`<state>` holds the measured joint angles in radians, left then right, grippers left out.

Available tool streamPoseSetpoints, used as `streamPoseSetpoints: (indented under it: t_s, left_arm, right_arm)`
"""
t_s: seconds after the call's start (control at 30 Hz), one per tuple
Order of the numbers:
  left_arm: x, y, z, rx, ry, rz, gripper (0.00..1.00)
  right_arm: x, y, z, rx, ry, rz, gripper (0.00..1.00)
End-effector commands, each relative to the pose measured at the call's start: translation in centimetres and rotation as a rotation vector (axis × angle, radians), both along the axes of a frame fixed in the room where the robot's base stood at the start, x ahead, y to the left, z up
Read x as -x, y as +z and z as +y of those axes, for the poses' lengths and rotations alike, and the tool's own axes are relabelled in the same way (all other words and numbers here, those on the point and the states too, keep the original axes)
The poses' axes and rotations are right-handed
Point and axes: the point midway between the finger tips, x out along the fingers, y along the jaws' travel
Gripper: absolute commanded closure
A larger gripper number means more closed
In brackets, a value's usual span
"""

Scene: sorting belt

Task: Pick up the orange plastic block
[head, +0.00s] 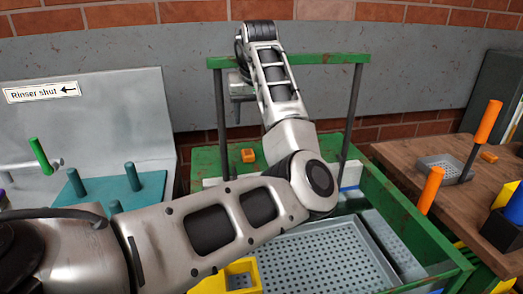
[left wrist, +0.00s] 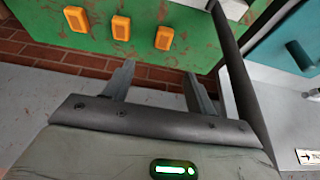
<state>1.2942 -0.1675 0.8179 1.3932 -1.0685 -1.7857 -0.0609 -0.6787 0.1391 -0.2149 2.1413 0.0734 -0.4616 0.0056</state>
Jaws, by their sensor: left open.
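An orange plastic block (head: 248,155) lies on the green rusty surface under the green frame in the head view. In the left wrist view three orange blocks lie in a row on a green surface: a left one (left wrist: 77,19), a middle one (left wrist: 121,27) and a right one (left wrist: 164,38). I cannot tell which matches the head view's block. My left gripper (left wrist: 160,84) is open and empty, its two fingers apart from the blocks. In the head view its end is partly hidden behind my arm and the frame. My right gripper is not in view.
A green frame (head: 352,115) with dark posts stands around the arm's reach. A perforated grey tray (head: 330,255) lies in front. Teal pegs (head: 130,175) stand at left.

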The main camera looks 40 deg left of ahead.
Motion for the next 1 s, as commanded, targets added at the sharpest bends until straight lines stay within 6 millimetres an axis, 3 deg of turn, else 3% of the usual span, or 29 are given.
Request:
streamPoseSetpoints:
  t_s: [0.3,1.0]
  left_arm:
    - [-1.5,-6.3,2.1,0.000,0.001,0.002,0.44]
    - [-3.3,-12.9,4.6,-0.003,0.000,-0.001,0.44]
  right_arm:
    - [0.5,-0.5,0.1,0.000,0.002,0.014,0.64]
    - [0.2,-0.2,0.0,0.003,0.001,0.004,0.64]
